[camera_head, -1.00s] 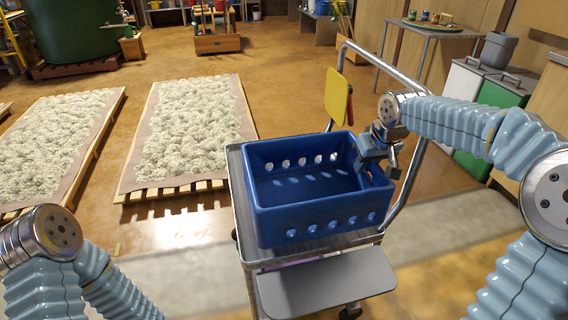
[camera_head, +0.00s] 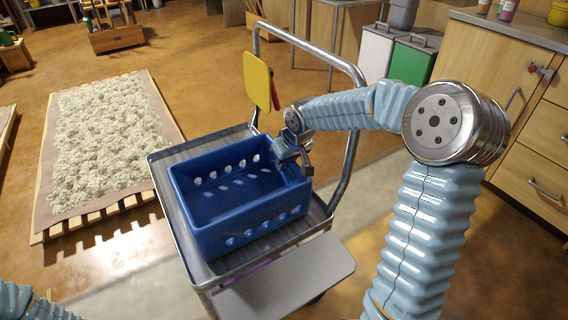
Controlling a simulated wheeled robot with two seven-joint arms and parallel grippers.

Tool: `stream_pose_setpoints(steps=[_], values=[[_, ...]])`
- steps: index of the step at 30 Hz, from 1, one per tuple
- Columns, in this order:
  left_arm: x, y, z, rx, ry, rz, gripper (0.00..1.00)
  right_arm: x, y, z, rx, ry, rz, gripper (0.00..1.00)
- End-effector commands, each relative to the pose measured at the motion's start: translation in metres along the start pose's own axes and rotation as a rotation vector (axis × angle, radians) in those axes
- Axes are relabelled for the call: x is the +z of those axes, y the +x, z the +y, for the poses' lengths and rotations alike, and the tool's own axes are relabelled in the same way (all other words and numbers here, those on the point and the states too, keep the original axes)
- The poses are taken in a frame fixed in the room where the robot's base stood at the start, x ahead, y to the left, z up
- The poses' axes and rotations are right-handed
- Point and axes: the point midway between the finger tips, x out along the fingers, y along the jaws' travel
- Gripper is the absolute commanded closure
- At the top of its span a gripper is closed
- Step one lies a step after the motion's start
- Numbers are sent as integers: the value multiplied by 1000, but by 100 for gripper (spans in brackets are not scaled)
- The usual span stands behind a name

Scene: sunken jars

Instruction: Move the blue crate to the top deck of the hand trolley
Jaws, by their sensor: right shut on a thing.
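The blue crate (camera_head: 250,222) is empty and sits upright on the grey top deck (camera_head: 172,160) of the hand trolley. The trolley has a bent metal push handle (camera_head: 345,160) on its right side. My right gripper (camera_head: 297,163) is at the crate's right end wall and is shut on its rim. The underside of the crate is hidden, so I cannot tell whether its whole base touches the deck. Of my left arm, only a bit shows at the bottom left corner; its gripper is out of view.
A yellow panel (camera_head: 257,81) hangs by the trolley handle. A grey flap (camera_head: 290,280) sticks out at the trolley's front. A pallet with pale fluffy material (camera_head: 107,140) lies left. Wooden cabinets (camera_head: 500,100) stand right. Brown floor between is open.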

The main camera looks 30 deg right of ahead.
Motion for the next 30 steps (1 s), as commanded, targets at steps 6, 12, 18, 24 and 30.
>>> stream_pose_setpoints(steps=[6,12,18,24,30], values=[[0,0,0,0,0,0,42,1,5,0,-1,1,5,100],[0,4,-2,0,0,1,42,3,9,0,-1,0,2,79],[0,2,-1,0,0,1,42,3,8,0,-1,0,2,55],[0,2,-1,0,0,1,42,3,8,0,0,0,1,55],[0,-1,0,0,0,0,42,1,-9,1,3,1,4,55]])
